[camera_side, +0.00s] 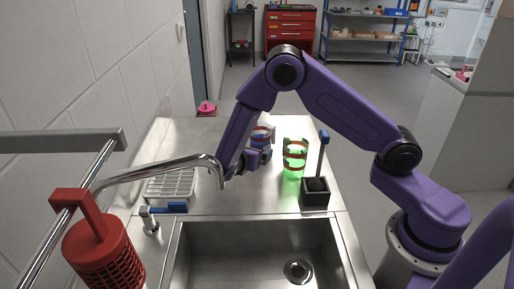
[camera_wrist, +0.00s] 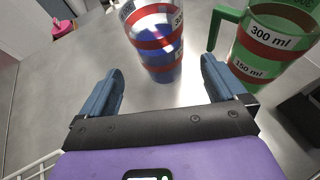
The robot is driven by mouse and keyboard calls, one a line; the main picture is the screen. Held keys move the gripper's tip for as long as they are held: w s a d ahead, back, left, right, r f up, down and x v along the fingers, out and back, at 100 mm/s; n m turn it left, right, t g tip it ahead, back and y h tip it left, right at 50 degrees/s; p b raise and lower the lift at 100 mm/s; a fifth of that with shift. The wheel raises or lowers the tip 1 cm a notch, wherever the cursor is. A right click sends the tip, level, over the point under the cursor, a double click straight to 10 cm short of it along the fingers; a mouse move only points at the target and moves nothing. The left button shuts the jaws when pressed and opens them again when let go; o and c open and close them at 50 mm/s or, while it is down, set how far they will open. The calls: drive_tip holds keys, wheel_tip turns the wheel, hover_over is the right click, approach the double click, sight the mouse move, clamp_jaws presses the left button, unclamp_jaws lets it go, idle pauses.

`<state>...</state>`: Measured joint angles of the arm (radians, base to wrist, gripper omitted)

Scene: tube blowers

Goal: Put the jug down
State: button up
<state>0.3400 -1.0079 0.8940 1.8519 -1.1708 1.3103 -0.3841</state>
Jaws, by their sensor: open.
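A clear jug with blue contents or tint and red bands (camera_wrist: 155,42) stands upright on the steel counter, just beyond my gripper (camera_wrist: 161,70) in the wrist view. The fingers are spread apart, with the jug's lower part in line with the gap and nothing clamped. In the side view this jug (camera_side: 262,132) is partly hidden behind my gripper (camera_side: 254,158). A green jug with red bands and a handle (camera_side: 294,156) stands to its right; it also shows in the wrist view (camera_wrist: 268,45), marked 300 ml and 150 ml.
A black box (camera_side: 315,198) holding a blue-handled brush stands in front of the green jug. A wire drying rack (camera_side: 170,185) and a curved tap (camera_side: 165,165) are at the left. The sink (camera_side: 255,250) is in front. A pink object (camera_side: 206,108) stands at the back left.

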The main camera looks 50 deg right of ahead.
drive_tip(key=s+a+r+m+g+y, duration=0.1)
drive_tip(key=s+r+m+y, duration=0.2)
drive_tip(key=s, duration=0.8)
drive_tip(key=s+a+r+m+g+y, duration=0.1)
drive_tip(key=s+r+m+g+y, duration=0.1)
drive_tip(key=s, duration=0.8)
drive_tip(key=s+a+r+m+g+y, duration=0.1)
drive_tip(key=s+r+m+g+y, duration=0.1)
drive_tip(key=s+r+m+y, duration=0.2)
drive_tip(key=s+r+y, duration=0.1)
drive_tip(key=s+y, duration=0.2)
drive_tip(key=s, duration=0.4)
drive_tip(key=shift+s+a+r+m+y, duration=0.2)
drive_tip(key=shift+s+a+m+y, duration=0.1)
drive_tip(key=shift+m+y, duration=0.1)
